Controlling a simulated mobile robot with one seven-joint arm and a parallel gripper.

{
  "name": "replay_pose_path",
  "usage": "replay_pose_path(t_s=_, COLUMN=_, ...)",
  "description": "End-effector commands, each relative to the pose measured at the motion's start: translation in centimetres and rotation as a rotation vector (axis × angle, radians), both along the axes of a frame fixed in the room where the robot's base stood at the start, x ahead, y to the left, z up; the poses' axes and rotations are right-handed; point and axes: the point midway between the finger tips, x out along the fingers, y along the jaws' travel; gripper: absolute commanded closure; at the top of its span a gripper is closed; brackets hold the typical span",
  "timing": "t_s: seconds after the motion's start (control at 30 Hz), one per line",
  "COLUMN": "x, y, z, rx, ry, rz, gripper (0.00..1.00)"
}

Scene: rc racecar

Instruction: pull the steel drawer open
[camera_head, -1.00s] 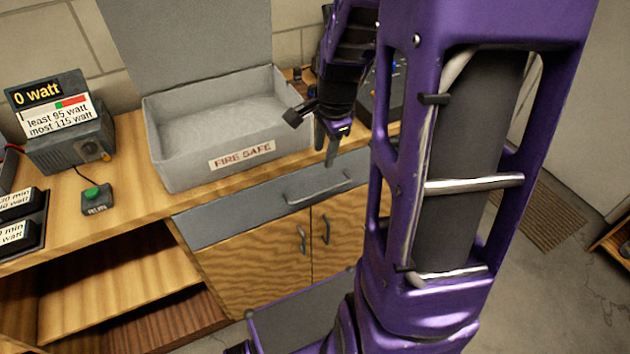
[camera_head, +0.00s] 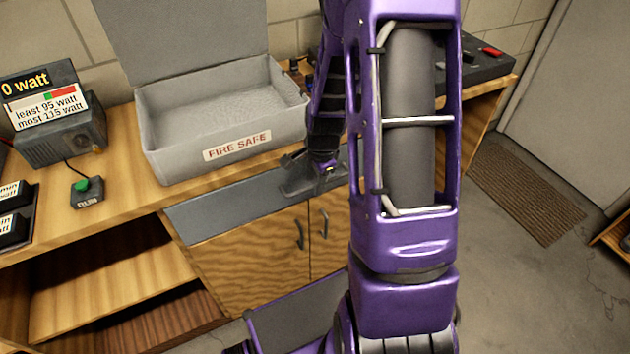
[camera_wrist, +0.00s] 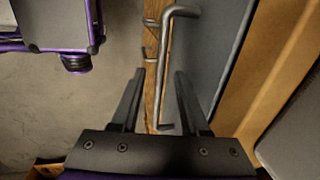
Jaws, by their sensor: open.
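The steel drawer (camera_head: 225,208) is a grey front under the worktop, above two wooden doors, and looks closed. It also shows in the wrist view (camera_wrist: 218,45). Its bar handle (camera_wrist: 169,65) runs between my gripper's two fingers in the wrist view. My gripper (camera_wrist: 159,73) is open, with a finger on each side of the bar; I cannot tell whether either finger touches it. In the head view my gripper (camera_head: 308,183) is at the drawer front and hides most of the handle.
A grey fire safe box (camera_head: 220,125) with its lid up stands on the worktop (camera_head: 125,200) above the drawer. A watt meter (camera_head: 55,115) and a green-button switch (camera_head: 87,191) are at left. An open shelf (camera_head: 110,265) is below.

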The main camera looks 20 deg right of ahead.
Motion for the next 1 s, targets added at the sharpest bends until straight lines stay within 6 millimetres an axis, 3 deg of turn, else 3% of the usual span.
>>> replay_pose_path(t_s=0.2, x=0.01, y=-0.01, z=-0.01, rx=0.000, ry=0.000, rz=0.000, gripper=0.55)
replay_pose_path(t_s=0.47, x=0.00, y=0.00, z=0.01, rx=0.000, ry=0.000, rz=0.001, gripper=1.00)
replay_pose_path(t_s=1.0, x=0.01, y=0.00, z=0.02, rx=0.000, ry=0.000, rz=0.001, gripper=1.00)
